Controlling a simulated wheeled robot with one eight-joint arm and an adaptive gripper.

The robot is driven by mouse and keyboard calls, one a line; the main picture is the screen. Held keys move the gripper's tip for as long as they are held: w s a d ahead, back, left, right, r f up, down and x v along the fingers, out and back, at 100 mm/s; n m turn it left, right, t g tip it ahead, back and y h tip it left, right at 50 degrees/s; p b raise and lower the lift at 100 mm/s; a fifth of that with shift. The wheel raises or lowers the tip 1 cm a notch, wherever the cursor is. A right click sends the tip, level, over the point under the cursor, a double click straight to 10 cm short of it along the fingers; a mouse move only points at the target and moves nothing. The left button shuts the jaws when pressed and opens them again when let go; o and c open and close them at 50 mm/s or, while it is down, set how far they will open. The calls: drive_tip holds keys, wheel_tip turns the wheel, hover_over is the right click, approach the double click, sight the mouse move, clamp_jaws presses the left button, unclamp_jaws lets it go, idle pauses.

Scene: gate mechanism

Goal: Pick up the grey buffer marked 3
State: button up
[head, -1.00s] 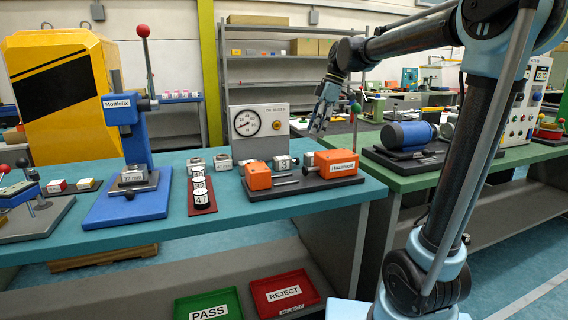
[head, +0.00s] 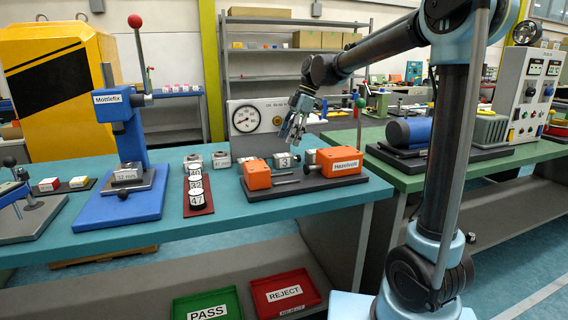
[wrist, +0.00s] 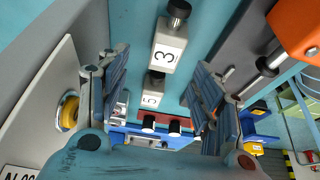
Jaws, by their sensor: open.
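The grey buffer marked 3 (wrist: 166,48) shows in the wrist view as a light block with a dark round knob, upper middle between my fingers' lines. In the head view a grey block with a mark (head: 285,160) stands on the teal bench beside the orange fixture, below my gripper; it appears to be the same one. My gripper (head: 296,122) is open and empty above it, its fingers pointing down. In the wrist view my gripper (wrist: 160,92) has its two fingers wide apart, with a second buffer (wrist: 153,88), apparently marked 5, seen between them farther off.
The orange fixture (head: 340,161) on its dark base stands close on the right. The gauge panel (head: 258,118) rises behind on the left. Other grey blocks (head: 221,160) and a dark red strip with numbered cylinders (head: 197,184) lie to the left.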

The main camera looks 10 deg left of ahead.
sight(284, 154)
drive_tip(key=x, duration=0.3)
drive_tip(key=shift+s+d+x, duration=0.1)
drive_tip(key=shift+d+x, duration=0.05)
drive_tip(key=shift+x, duration=1.2)
drive_tip(key=shift+s+d+x, duration=0.15)
drive_tip(key=shift+d+x, duration=0.05)
drive_tip(key=shift+x, duration=1.15)
drive_tip(key=shift+f, duration=0.1)
drive_tip(key=shift+c, duration=0.2)
drive_tip(key=c, duration=1.3)
